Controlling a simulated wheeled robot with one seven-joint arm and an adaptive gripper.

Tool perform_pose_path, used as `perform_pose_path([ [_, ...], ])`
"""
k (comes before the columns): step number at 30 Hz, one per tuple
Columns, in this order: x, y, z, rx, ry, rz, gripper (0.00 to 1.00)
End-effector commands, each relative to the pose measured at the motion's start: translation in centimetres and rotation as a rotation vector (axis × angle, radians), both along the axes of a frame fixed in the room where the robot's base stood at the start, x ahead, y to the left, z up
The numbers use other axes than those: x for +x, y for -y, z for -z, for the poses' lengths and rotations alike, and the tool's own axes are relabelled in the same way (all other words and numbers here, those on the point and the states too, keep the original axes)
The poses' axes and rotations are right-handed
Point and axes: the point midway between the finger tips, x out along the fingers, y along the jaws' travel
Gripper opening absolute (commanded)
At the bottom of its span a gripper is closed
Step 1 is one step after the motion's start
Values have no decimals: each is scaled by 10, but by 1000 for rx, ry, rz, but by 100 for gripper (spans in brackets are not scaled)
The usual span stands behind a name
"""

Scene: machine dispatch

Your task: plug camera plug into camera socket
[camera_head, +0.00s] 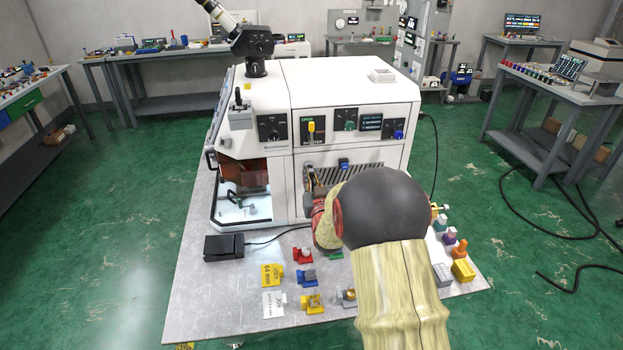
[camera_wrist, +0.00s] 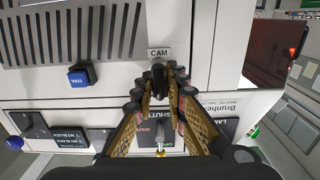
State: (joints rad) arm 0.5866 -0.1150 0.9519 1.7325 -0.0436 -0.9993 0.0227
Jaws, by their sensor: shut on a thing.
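My gripper (camera_wrist: 163,88) is shut on a small black piece, which I take to be the camera plug (camera_wrist: 158,72), at its fingertips. The plug is just below the CAM label (camera_wrist: 159,53) on the white machine front in the wrist view. The camera socket is not visible; the plug and fingertips cover the place below the label. I cannot tell whether the plug touches the panel or sits in the socket. In the head view my arm hides most of the gripper, close to the front of the white machine (camera_head: 365,97).
A blue block (camera_wrist: 82,76) sits on the panel beside the vent slots (camera_wrist: 70,35). The machine's open bay (camera_head: 243,190) is left of my arm. A black pedal (camera_head: 224,247) and several coloured parts lie on the table (camera_head: 205,300), whose front left is clear.

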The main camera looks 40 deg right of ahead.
Motion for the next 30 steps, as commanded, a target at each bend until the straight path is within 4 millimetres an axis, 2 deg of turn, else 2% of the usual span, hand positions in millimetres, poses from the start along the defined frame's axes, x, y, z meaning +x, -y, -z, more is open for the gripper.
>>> perform_pose_path([
  [12, 4, 3, 0, 0, 0, 0, 0],
  [13, 4, 3, 0, 0, 0, 0, 15],
  [15, 4, 3, 0, 0, 0, 0, 19],
  [24, 4, 3, 0, 0, 0, 0, 35],
  [30, 4, 3, 0, 0, 0, 0, 35],
])
